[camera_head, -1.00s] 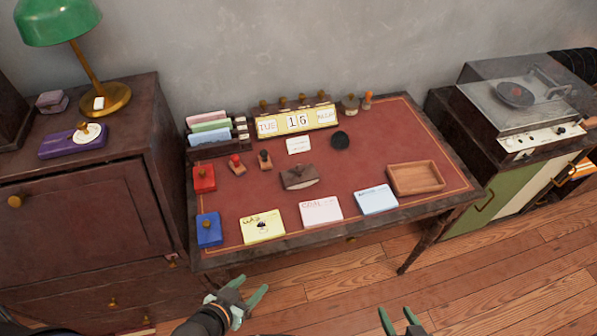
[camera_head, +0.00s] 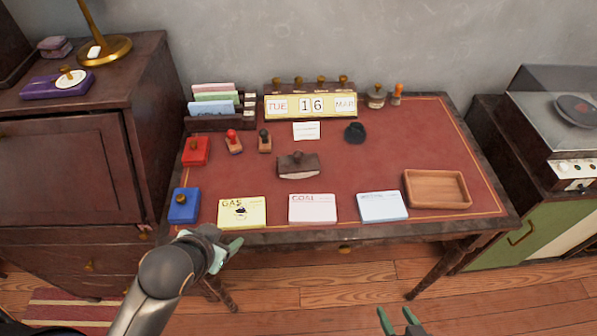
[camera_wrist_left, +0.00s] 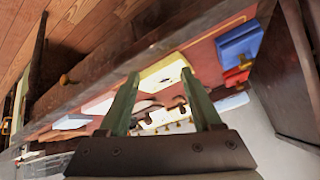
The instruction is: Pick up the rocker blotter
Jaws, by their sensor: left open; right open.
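The rocker blotter (camera_head: 298,166) is a dark brown block with a knob on top and a pale curved underside. It sits near the middle of the red desk top in the head view. My left gripper (camera_head: 232,250) is at the desk's front edge, below and left of the blotter and apart from it. In the left wrist view its two green fingers (camera_wrist_left: 165,100) are spread with nothing held between them. My right gripper (camera_head: 400,318) is open and empty at the bottom of the head view, in front of the desk.
Yellow (camera_head: 242,213), pink (camera_head: 313,209) and light blue (camera_head: 382,206) cards line the desk's front. A wooden tray (camera_head: 437,204) lies right. Two stamps (camera_head: 234,142) (camera_head: 265,141), a black round object (camera_head: 355,133) and a calendar (camera_head: 311,105) stand behind. Bare red desk surrounds the blotter.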

